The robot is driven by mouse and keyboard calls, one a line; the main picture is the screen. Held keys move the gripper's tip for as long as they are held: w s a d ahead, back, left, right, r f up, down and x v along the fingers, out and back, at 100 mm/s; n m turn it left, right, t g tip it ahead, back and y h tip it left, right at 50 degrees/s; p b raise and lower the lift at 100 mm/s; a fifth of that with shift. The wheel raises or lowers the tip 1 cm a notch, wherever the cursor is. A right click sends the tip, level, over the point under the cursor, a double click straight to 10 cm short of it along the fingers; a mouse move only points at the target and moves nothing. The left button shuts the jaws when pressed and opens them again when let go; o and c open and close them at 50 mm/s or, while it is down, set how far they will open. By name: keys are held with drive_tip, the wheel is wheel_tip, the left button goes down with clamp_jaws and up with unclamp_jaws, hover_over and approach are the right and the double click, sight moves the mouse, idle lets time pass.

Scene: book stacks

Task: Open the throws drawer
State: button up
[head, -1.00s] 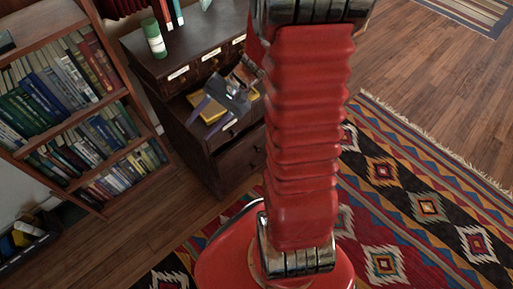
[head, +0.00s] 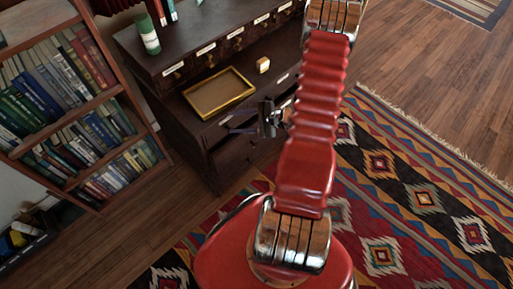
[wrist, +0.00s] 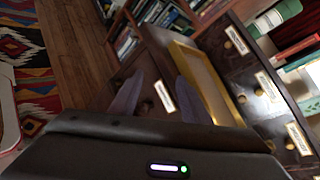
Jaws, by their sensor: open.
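A dark wooden chest (head: 215,165) stands against the bookcase side of the room, with small labelled drawers (head: 205,58) on top and larger drawers below its ledge. The label writing is too small to read, so I cannot tell which is the throws drawer. My gripper (head: 230,120) is open in front of the chest's upper lower-section drawer front. In the wrist view, a white label (wrist: 165,96) and a small knob (wrist: 147,105) show between and beyond the two grey fingers (wrist: 158,78). I cannot tell whether the fingers touch the knob. The drawers look shut.
A yellow-rimmed tray (head: 218,93) and a small pale block (head: 263,64) lie on the chest's ledge. A green-and-white cylinder (head: 147,36) stands on top. A full bookcase (head: 75,110) is at left. A patterned rug (head: 400,190) covers the floor at right.

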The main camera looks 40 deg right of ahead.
drive_tip(key=s+d+f+m+t+h, duration=0.1)
drive_tip(key=s+d+f+m+h, duration=0.25)
drive_tip(key=f, duration=0.35)
drive_tip(key=s+d+f+m+t+h, duration=0.2)
drive_tip(key=d+f+m, duration=0.15)
drive_tip(key=f, duration=0.25)
drive_tip(key=m+h, duration=0.4)
drive_tip(key=m, duration=0.1)
approach(256, 146)
drive_tip(key=v, duration=0.2)
drive_tip(key=r+v, duration=0.1)
drive_tip(key=v, duration=0.2)
drive_tip(key=shift+w+a, duration=0.15)
drive_tip(key=shift+w, duration=0.05)
drive_tip(key=shift+w, duration=0.1)
drive_tip(key=shift+f+x, duration=0.2)
drive_tip(key=shift+x, duration=3.2)
drive_tip(key=shift+f+x, duration=0.2)
drive_tip(key=shift+x, duration=3.2)
drive_tip(key=shift+c, duration=0.3)
clamp_jaws()
